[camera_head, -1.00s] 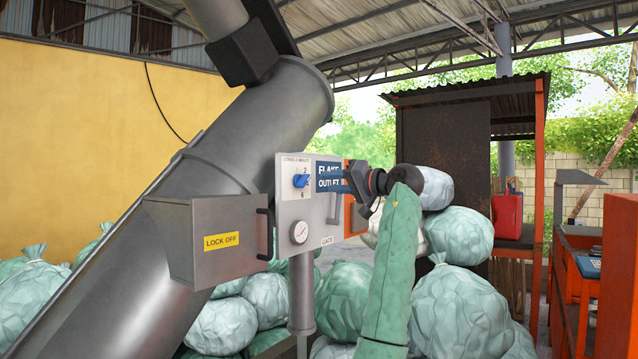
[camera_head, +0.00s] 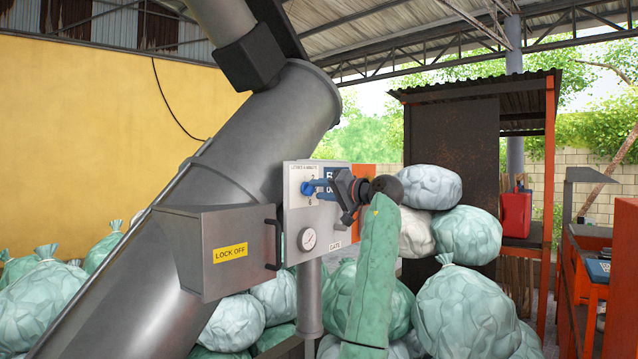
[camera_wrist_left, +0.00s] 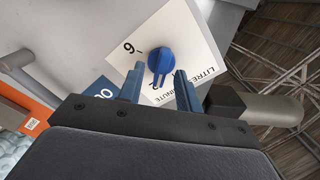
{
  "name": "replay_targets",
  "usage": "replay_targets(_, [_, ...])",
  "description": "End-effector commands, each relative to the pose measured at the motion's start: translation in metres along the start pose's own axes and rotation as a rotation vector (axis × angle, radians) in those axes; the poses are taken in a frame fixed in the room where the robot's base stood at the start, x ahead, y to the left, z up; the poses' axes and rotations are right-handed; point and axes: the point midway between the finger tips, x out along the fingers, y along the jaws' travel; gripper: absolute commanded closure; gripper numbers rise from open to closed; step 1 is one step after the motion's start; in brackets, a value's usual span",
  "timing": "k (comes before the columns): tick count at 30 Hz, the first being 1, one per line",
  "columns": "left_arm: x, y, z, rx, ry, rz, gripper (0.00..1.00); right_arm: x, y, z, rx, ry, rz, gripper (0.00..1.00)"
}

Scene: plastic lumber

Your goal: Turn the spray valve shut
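The spray valve is a blue knob (camera_head: 308,188) on a white dial plate on the grey control panel. In the left wrist view the knob (camera_wrist_left: 162,58) shows close up, with a "6" to its left and a "2" beside its lower end. Its ridge runs roughly up and down in that picture. My left gripper (camera_head: 324,186) is at the panel, in front of the dial. In the wrist view its two blue fingers (camera_wrist_left: 159,72) are open, one on each side of the knob's lower part. Contact with the knob cannot be told. My right gripper is not in view.
A grey box labelled LOCK OFF (camera_head: 230,253) juts out left of the panel, with a black handle. A large sloping grey tube (camera_head: 270,140) rises behind. Filled bags (camera_head: 465,305) crowd the floor right of my arm.

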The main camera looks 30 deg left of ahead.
Motion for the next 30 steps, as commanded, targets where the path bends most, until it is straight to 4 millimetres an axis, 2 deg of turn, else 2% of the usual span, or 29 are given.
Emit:
replay_targets(4, [0.009, 0.0, 0.0, 0.0, 0.0, 0.001, 0.65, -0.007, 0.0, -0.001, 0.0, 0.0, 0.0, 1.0])
replay_targets(12, [0.01, 0.001, 0.001, -0.001, 0.0, 0.001, 0.67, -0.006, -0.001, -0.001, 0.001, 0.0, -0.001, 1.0])
replay_targets(17, [0.01, 0.001, 0.001, 0.0, 0.0, 0.001, 0.99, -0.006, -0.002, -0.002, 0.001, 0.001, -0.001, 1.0])
replay_targets(25, [0.01, 0.002, 0.001, -0.005, -0.001, 0.001, 1.0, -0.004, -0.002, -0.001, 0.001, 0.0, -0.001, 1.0])
replay_targets(30, [0.01, 0.003, 0.003, -0.036, -0.001, 0.001, 1.0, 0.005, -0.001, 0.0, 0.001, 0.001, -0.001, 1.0])
